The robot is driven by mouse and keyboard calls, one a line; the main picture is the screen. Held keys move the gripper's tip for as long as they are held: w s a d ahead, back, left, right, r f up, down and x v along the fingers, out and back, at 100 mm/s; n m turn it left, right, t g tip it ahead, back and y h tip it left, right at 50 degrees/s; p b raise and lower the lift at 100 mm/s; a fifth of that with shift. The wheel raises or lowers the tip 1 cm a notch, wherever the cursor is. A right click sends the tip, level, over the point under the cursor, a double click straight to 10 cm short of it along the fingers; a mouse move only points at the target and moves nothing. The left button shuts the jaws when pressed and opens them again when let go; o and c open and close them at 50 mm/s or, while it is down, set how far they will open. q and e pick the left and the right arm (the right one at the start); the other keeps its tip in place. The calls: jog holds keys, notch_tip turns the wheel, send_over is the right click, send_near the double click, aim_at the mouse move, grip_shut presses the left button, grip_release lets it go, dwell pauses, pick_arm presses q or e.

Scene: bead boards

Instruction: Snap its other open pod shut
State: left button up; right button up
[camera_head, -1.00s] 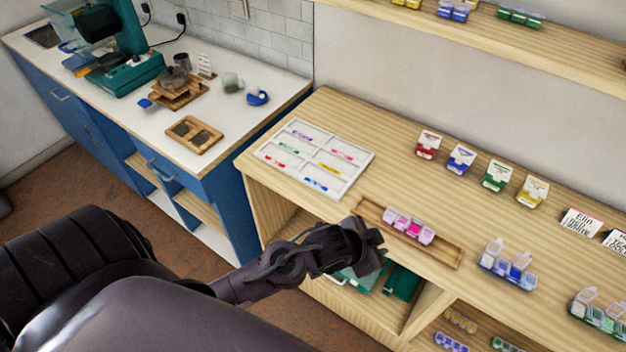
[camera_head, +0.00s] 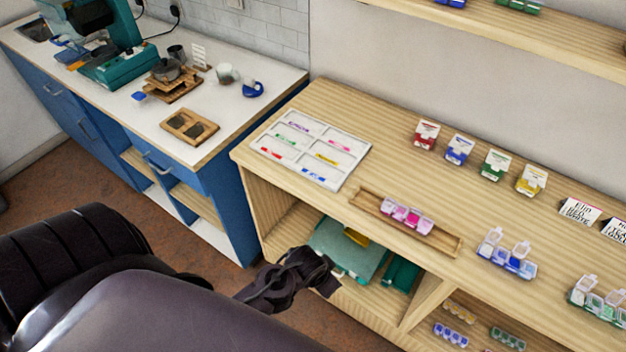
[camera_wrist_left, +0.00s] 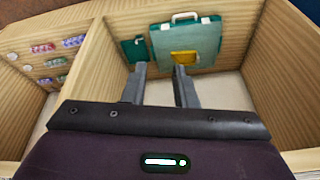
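A pink pod box (camera_head: 407,215) sits in a shallow wooden tray (camera_head: 444,242) on the shelf unit's top; its lids are too small to read surely. A blue pod box (camera_head: 507,262) stands to its right with two clear lids raised. A green pod box (camera_head: 598,303) at the right edge also has raised lids. My left gripper (camera_head: 325,275) is in front of the shelf unit, below its top edge and apart from all the boxes. In the left wrist view its two fingers (camera_wrist_left: 160,75) are apart with nothing between them. My right gripper is not in view.
A white sectioned board (camera_head: 345,160) with coloured bead pieces lies left of the tray. Red, blue, green and yellow boxes stand behind. Below, a cubby holds a teal case (camera_wrist_left: 205,38); another compartment holds small pod boxes (camera_wrist_left: 45,48). The shelf top's edge overhangs my gripper.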

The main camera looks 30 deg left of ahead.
pick_arm(q)
jog(key=s+f+g, duration=0.1)
jog(key=s+f, duration=0.2)
jog(key=f, duration=0.4)
jog(key=shift+s+a+f+n+b, duration=0.2)
jog(key=shift+a+n+b, duration=0.1)
jog(key=shift+a, duration=0.1)
